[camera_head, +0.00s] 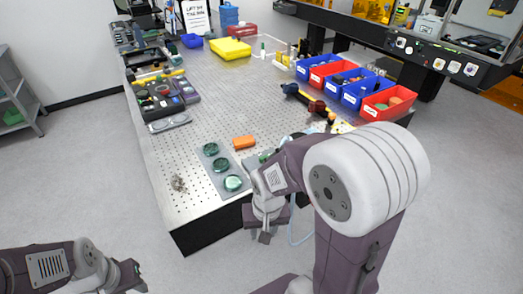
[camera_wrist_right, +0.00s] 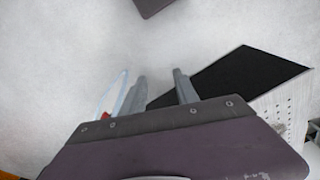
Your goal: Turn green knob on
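I cannot make out a knob that is clearly green. A dark control panel (camera_head: 430,52) with several small knobs and buttons runs along the front of the machine at the upper right; its details are too small to tell. My right gripper (camera_head: 265,236) hangs just off the near edge of the perforated table, pointing down, far from that panel. In the right wrist view its two fingers (camera_wrist_right: 162,90) stand apart with nothing between them. My left gripper (camera_head: 137,275) is low at the left, off the table; its fingers are too small to judge.
The perforated table (camera_head: 205,95) carries a plate with green discs (camera_head: 220,164), an orange block (camera_head: 243,142), and blue and red bins (camera_head: 352,95) along its right side. A grey shelf (camera_head: 18,100) stands at the left. Open floor (camera_head: 80,170) lies left of the table.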

